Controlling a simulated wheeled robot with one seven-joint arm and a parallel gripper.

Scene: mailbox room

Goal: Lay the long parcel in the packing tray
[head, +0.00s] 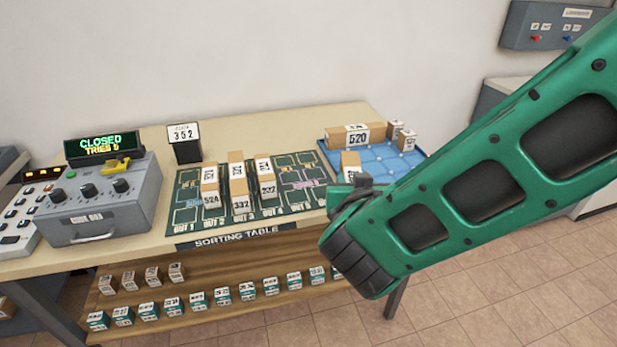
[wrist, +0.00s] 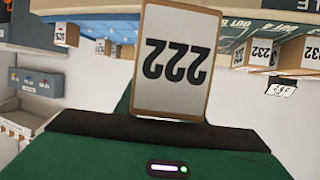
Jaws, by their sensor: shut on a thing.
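The blue packing tray (head: 403,165) with a pale grid is at the right end of the sorting table in the head view. A long brown parcel marked 520 (head: 358,138) lies along its back side. My gripper (head: 350,187) is at the tray's front left corner, partly hidden by my green arm. In the wrist view it is shut on a parcel marked 222 (wrist: 172,62), seen upside down. Only that parcel's labelled face shows clearly, so its length is hard to tell. A box (head: 350,162) just above the gripper in the head view may be this parcel.
Two small boxes (head: 405,139) are at the tray's back right. Several parcels, including 332 (head: 240,203), stand on the dark sorting mat (head: 187,205). A grey console (head: 100,210) and black numbered holder (head: 184,150) are further left. Shelves below hold several small boxes.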

